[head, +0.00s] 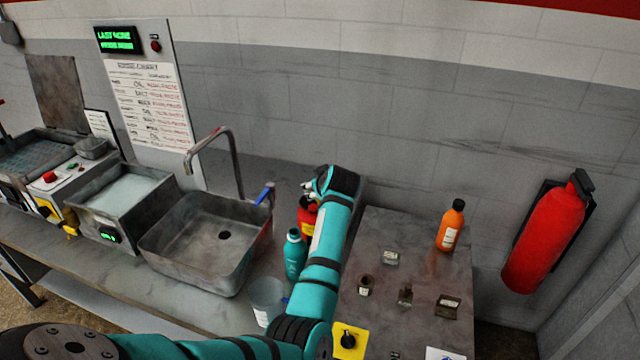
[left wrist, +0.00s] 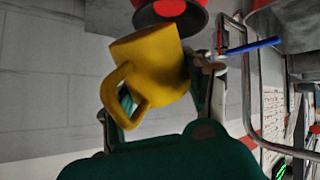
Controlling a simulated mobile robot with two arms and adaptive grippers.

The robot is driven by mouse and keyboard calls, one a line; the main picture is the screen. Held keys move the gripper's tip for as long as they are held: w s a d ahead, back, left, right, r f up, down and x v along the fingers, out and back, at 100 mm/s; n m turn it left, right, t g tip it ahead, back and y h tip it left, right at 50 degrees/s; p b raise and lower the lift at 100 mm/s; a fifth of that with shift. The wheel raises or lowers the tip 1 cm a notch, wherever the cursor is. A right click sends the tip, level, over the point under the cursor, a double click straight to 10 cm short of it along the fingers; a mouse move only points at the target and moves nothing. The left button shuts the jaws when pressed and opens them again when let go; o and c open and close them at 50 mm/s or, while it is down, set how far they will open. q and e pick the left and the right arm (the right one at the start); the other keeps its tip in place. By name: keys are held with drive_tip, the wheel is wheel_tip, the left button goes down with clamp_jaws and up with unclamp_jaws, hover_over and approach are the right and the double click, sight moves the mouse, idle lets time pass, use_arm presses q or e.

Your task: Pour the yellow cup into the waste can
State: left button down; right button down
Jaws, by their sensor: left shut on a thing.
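The yellow cup (left wrist: 150,65) is between the fingers of my left gripper (left wrist: 160,82) in the left wrist view, its handle towards the lower left. The gripper is shut on it. The cup looks tilted in that view; its contents are not visible. A red can with a dark rim (left wrist: 170,10), apparently the waste can, is cut off by the top edge, close to the cup. In the head view a red can (head: 306,220) stands behind my left arm and is partly hidden. My left gripper (head: 311,188) is above it, largely hidden by the wrist. My right gripper is not in view.
A teal bottle (head: 295,255) and a clear beaker (head: 267,300) stand left of my forearm. The metal sink (head: 165,245) with its tap lies further left. An orange bottle (head: 450,226) and several small items are on the right table (head: 410,240). A fire extinguisher (head: 545,240) hangs on the wall.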

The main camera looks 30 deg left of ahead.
use_arm(q)
drive_tip(key=shift+w+a+r+n+g+h+p, duration=0.15)
drive_tip(key=shift+g+h+p, duration=0.15)
drive_tip(key=shift+h+p, duration=0.7)
drive_tip(key=shift+s+a+r+n+g+h+p, duration=0.1)
drive_tip(key=shift+r+n+g+h+p, duration=0.3)
drive_tip(key=shift+p, duration=1.05)
drive_tip(key=shift+w+a+f+m+g+h+p, duration=0.1)
drive_tip(key=shift+a+g+h+p, duration=0.1)
drive_tip(key=shift+h+p, duration=0.85)
drive_tip(key=shift+r, duration=0.15)
drive_tip(key=shift+a+n+g+h+p, duration=0.15)
drive_tip(key=shift+n+g+h+p, duration=0.15)
drive_tip(key=shift+h+p, duration=0.15)
drive_tip(key=shift+w+a+g+h, duration=0.15)
drive_tip(key=shift+g+h, duration=0.15)
drive_tip(key=shift+h, duration=0.7)
